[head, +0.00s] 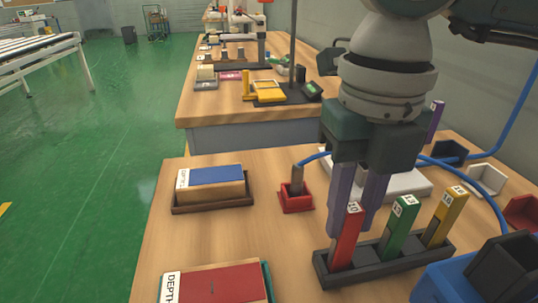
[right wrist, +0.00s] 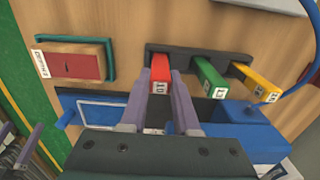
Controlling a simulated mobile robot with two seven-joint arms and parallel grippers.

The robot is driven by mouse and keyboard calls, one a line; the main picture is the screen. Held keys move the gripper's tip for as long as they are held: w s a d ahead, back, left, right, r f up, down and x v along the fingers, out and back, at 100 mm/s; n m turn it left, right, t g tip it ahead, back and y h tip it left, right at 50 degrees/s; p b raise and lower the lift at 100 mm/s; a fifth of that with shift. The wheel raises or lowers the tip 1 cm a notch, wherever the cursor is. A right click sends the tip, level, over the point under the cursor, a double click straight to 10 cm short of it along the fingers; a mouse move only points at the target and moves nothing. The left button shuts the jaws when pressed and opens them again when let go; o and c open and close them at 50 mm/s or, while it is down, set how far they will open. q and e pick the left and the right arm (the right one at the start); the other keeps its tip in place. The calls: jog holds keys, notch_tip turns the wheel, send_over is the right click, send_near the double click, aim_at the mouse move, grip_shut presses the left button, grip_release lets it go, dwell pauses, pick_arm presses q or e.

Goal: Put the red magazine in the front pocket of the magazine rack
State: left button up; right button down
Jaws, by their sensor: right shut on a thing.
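The red magazine (head: 346,242), labelled 10, stands slightly tilted at the left end of the dark magazine rack (head: 392,272) in the head view. Its lower end appears to be inside the leftmost pocket; its seating depth is hidden. My right gripper (head: 357,212) is shut on its upper part from above. In the right wrist view the red magazine (right wrist: 160,69) shows between the fingertips of the right gripper (right wrist: 162,82), at the left end of the rack (right wrist: 185,60). Purple finger-like parts, probably my left gripper (right wrist: 18,145), show at the lower left there; their state is unclear.
A green magazine (head: 399,225) and a yellow magazine (head: 446,217) stand in the same rack to the right. A blue box (head: 440,287) is close in front. A red socket (head: 296,198) with a cable, a blue-topped tray (head: 213,186) and a red book (head: 215,284) lie to the left.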

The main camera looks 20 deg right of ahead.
jog(key=shift+r, duration=0.1)
jog(key=shift+a, duration=0.1)
jog(key=shift+f, duration=0.2)
jog(key=c, duration=0.7)
grip_release()
jog(key=shift+o, duration=0.2)
jog(key=shift+r, duration=0.1)
jog(key=shift+r, duration=0.25)
notch_tip(320, 180, up, 12)
jog(key=p, duration=0.1)
jog(key=shift+f, duration=0.15)
